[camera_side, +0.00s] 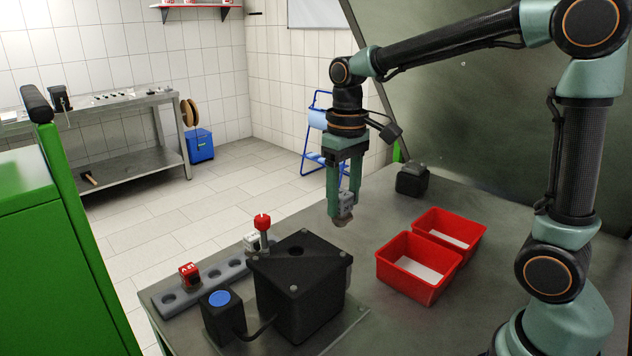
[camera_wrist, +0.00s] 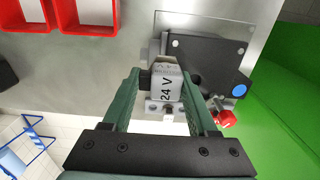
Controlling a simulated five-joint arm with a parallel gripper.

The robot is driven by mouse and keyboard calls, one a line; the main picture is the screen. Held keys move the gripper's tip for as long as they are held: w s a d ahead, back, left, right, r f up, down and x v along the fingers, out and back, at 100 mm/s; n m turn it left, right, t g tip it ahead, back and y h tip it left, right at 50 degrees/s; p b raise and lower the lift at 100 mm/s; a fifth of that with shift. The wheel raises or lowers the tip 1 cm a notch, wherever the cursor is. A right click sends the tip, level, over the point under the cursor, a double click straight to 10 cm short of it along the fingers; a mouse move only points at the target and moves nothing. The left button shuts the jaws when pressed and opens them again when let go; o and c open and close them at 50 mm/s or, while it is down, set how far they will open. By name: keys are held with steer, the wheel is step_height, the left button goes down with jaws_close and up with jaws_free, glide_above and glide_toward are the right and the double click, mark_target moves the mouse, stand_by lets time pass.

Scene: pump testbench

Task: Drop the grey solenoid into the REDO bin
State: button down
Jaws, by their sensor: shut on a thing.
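My gripper (camera_side: 342,205) is shut on a grey solenoid (camera_side: 347,198), held in the air above the bench, left of the two red bins. In the wrist view, the grey solenoid (camera_wrist: 166,84) sits between the fingers (camera_wrist: 161,78) with "24 V" on its face. The nearer red bin (camera_side: 418,288) and the farther red bin (camera_side: 476,236) stand side by side, each with a white patch on its floor. I cannot read any label, so I cannot tell which is the REDO bin. Parts of both bins show at the wrist view's top left.
A black test block (camera_side: 300,290) stands at the front, with a red-topped part (camera_side: 262,222) beside it. A grey rail (camera_side: 218,283) holds a red solenoid (camera_side: 189,274) and a light grey part (camera_side: 250,241). A blue-button box (camera_side: 221,316) is in front. Bench between block and bins is clear.

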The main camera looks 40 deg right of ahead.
steer(key=d+f, duration=0.2)
steer(key=d, duration=0.7)
steer(key=d+f, duration=0.3)
steer(key=d, duration=0.7)
steer(key=s+d+f, duration=0.3)
steer(key=s+d, duration=0.1)
steer(key=d, duration=0.4)
steer(key=s+d+f, duration=0.2)
steer(key=s+d, duration=0.3)
steer(key=d, duration=0.3)
steer(key=shift+w+d+f, duration=0.1)
steer(key=shift+f, duration=1.35)
steer(key=shift+w+d+f, duration=0.1)
steer(key=shift+f, duration=1.3)
steer(key=shift+c, duration=0.5)
jaws_free()
step_height(320, 180, up, 12)
